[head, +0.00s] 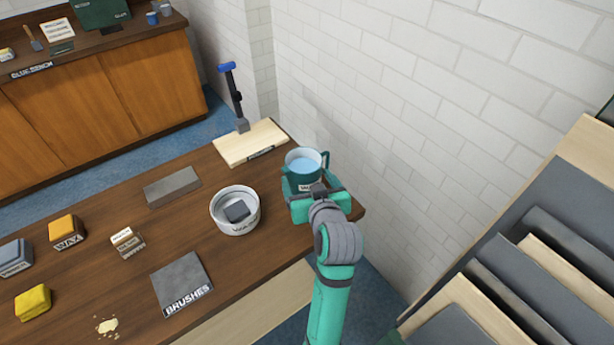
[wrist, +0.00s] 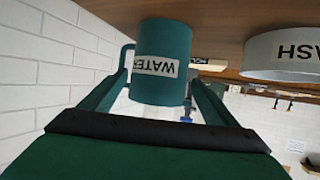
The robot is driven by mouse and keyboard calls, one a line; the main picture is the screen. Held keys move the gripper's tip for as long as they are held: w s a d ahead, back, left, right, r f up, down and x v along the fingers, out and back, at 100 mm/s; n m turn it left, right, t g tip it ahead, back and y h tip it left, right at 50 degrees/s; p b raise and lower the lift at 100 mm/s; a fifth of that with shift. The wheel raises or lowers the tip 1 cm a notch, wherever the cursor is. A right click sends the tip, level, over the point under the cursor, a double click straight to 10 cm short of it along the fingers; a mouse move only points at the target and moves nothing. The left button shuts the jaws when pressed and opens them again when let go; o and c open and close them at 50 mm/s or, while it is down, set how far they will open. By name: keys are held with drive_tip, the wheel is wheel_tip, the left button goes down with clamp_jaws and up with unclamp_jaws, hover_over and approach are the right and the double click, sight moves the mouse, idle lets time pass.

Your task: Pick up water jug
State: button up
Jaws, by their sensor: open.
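The water jug (head: 304,177) is a dark teal cylinder with a side handle, holding light blue water. It stands upright near the right end of the dark wooden bench, close to the white brick wall. In the upside-down wrist view, the jug (wrist: 163,40) shows its white WATER label. My teal gripper (head: 313,194) is open, right in front of the jug. In the wrist view, its two fingers (wrist: 160,92) lie on either side of the jug's body, with gaps that look small. Whether a finger touches the jug cannot be told. The handle shows beside one finger.
A white wash bowl (head: 235,211) holding a grey block stands just left of the jug; it shows in the wrist view (wrist: 290,52) too. A pale board (head: 250,142) with an upright blue-topped tool lies behind. The brick wall (head: 420,140) is close on the right.

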sight(300, 165)
drive_tip(key=shift+x, duration=2.95)
drive_tip(key=shift+r, duration=0.15)
drive_tip(key=c, duration=1.4)
